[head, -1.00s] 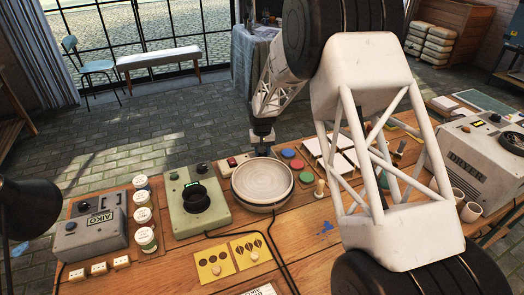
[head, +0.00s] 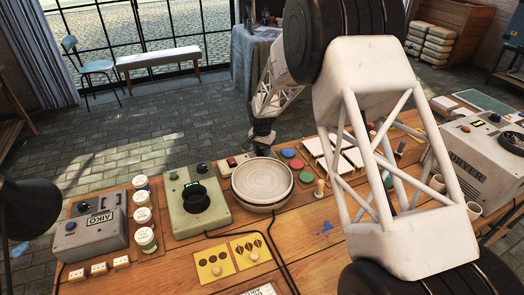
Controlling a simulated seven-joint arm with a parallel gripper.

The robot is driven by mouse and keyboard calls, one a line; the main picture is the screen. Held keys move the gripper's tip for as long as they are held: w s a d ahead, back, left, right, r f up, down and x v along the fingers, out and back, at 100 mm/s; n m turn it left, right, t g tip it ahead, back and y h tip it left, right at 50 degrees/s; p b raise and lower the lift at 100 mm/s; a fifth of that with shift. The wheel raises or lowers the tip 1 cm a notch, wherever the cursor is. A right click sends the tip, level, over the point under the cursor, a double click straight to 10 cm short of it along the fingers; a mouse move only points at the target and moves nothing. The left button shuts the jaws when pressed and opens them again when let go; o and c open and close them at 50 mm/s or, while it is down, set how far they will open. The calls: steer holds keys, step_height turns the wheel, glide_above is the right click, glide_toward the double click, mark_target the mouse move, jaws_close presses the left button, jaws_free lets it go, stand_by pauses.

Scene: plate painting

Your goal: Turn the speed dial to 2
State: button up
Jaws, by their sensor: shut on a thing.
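My gripper (head: 263,149) points down behind the plate (head: 262,180), at the right end of a small control box with a red button (head: 232,162). It is shut on the speed dial there. The jaws and the plate's rim hide the dial, so I cannot read its number or pointer. The plate is pale, round and lies level on its round base.
A green device with a black cup-like top (head: 196,200) stands left of the plate. Colour discs (head: 288,153) and white tiles (head: 338,158) lie to its right. Pattern cards (head: 214,264) lie in front. My arm covers part of the table's right side.

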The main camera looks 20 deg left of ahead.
mark_target(262, 151)
steer(key=o, duration=0.9)
steer(key=shift+r, duration=0.1)
steer(key=shift+r, duration=3.8)
